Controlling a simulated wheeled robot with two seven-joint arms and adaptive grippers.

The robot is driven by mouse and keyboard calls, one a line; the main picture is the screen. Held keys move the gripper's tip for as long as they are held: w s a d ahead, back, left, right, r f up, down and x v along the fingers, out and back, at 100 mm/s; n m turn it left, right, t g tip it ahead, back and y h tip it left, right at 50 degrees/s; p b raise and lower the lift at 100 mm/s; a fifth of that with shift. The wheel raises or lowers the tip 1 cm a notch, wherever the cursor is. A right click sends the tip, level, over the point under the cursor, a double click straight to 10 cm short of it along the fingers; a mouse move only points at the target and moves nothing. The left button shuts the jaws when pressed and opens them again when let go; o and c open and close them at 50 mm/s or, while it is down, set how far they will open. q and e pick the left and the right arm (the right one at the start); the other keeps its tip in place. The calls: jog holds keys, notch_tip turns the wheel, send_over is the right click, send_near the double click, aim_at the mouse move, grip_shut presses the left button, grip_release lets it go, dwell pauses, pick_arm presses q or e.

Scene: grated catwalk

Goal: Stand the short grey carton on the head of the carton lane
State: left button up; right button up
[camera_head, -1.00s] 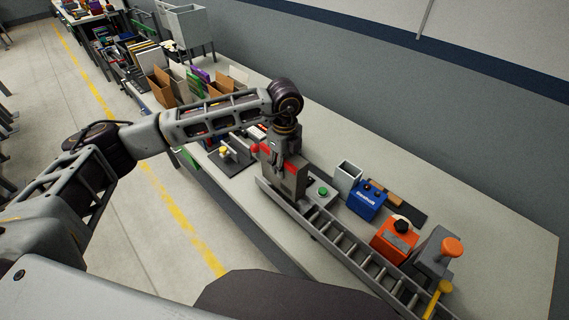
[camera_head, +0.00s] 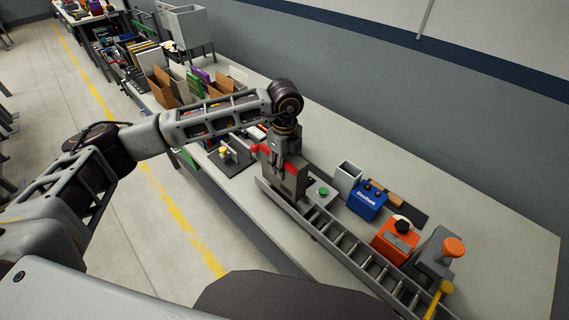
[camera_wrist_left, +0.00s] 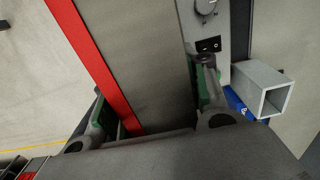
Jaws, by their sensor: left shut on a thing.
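The short grey carton (camera_head: 298,181) has a red stripe and shows upright at the upper left end of the carton lane. In the left wrist view the grey carton (camera_wrist_left: 125,65) fills the space between two green-padded fingers. My left gripper (camera_head: 281,160) is above it and shut on it; it also shows in the left wrist view (camera_wrist_left: 160,105). The carton lane (camera_head: 350,248) is a grey roller track running down to the lower right. Whether the carton's base touches the lane is hard to tell. My right gripper is not in view.
Beside the lane stand a box with a green button (camera_head: 322,192), a grey open-ended tube (camera_head: 348,176), a blue box (camera_head: 366,202), an orange box (camera_head: 394,243) and a grey unit with an orange knob (camera_head: 436,256). The bench's right part is bare.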

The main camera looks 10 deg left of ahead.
pick_arm(q)
jog(key=shift+f+b, duration=0.65)
jog(key=shift+f, duration=0.25)
jog(key=shift+f+b, duration=0.8)
jog(key=shift+f, duration=0.15)
jog(key=o, duration=1.1)
jog(key=o, duration=0.4)
jog(key=shift+r, duration=0.1)
jog(key=shift+r+p, duration=0.65)
jog(key=shift+r, duration=0.55)
jog(key=shift+r+p, duration=1.15)
jog(key=shift+r, duration=1.6)
